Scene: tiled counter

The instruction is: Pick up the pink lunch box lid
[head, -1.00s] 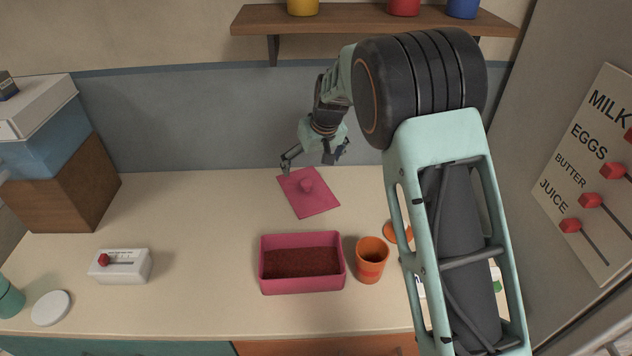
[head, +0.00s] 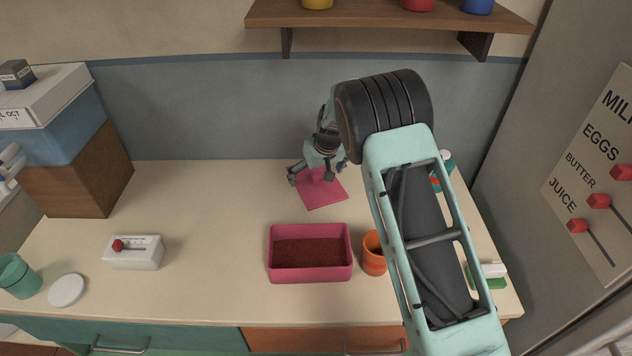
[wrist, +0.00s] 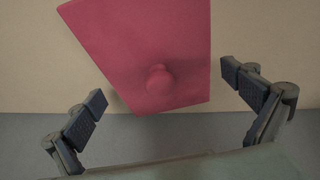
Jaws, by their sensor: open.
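The pink lunch box lid (head: 322,194) lies flat on the counter towards the back wall, turned at an angle. In the wrist view the lid (wrist: 150,42) shows a round knob (wrist: 159,79) on top, between the fingers and a little ahead of them. My gripper (head: 318,177) is open and empty, low over the back part of the lid, and partly hides it in the head view. Its two fingers are wide apart in the wrist view (wrist: 168,108). The pink lunch box (head: 310,275) stands open nearer the front, with dark reddish-brown contents.
An orange cup (head: 374,254) stands right of the lunch box, partly behind my arm. A white device with a red knob (head: 133,252), a white disc (head: 66,290) and a teal cup (head: 19,276) are at left. A shelf (head: 390,20) hangs above. Counter left of the lid is clear.

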